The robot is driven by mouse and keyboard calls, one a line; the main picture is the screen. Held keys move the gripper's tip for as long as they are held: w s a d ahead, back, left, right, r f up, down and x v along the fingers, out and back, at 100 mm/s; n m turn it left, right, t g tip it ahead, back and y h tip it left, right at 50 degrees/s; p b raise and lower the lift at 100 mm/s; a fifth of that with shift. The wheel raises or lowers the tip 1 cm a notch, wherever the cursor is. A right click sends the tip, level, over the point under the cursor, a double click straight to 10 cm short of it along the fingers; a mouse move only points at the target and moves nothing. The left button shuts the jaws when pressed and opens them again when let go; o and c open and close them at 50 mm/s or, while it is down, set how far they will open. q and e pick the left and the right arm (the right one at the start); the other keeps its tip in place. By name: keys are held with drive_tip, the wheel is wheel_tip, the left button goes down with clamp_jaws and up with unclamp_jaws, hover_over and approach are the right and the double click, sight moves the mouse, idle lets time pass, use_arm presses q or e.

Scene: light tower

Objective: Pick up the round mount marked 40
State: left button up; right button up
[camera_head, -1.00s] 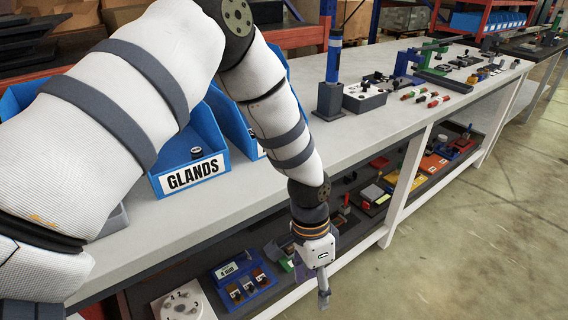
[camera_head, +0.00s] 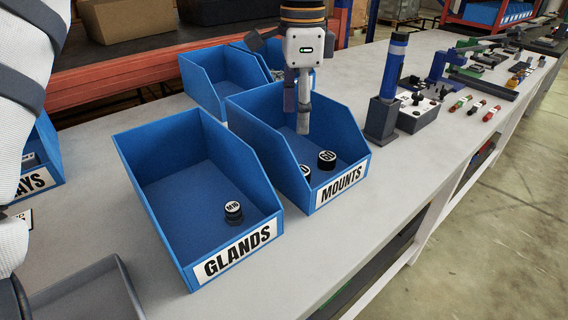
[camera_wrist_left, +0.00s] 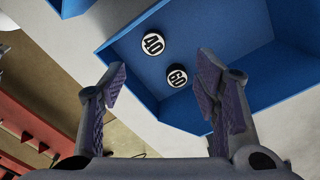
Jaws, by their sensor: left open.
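The round mount marked 40 (camera_wrist_left: 152,44) is a black disc with a white top, lying in the blue MOUNTS bin (camera_head: 340,190). In the left wrist view both mounts appear between the spread fingers. My right gripper is not in view.
The blue GLANDS bin (camera_head: 165,215) with a black gland (camera_head: 233,211) stands beside the MOUNTS bin. Another blue bin (camera_head: 205,90) is behind. A dark post with a blue cylinder (camera_head: 394,70) stands close to the right. The bench front strip is clear.

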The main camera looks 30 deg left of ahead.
sight(301, 166)
use_arm(q)
drive_tip(key=f, duration=0.8)
drive_tip(key=d+f, duration=0.1)
drive_tip(key=f, duration=0.3)
drive_tip(key=shift+s, duration=0.3)
drive_tip(key=c, duration=1.3)
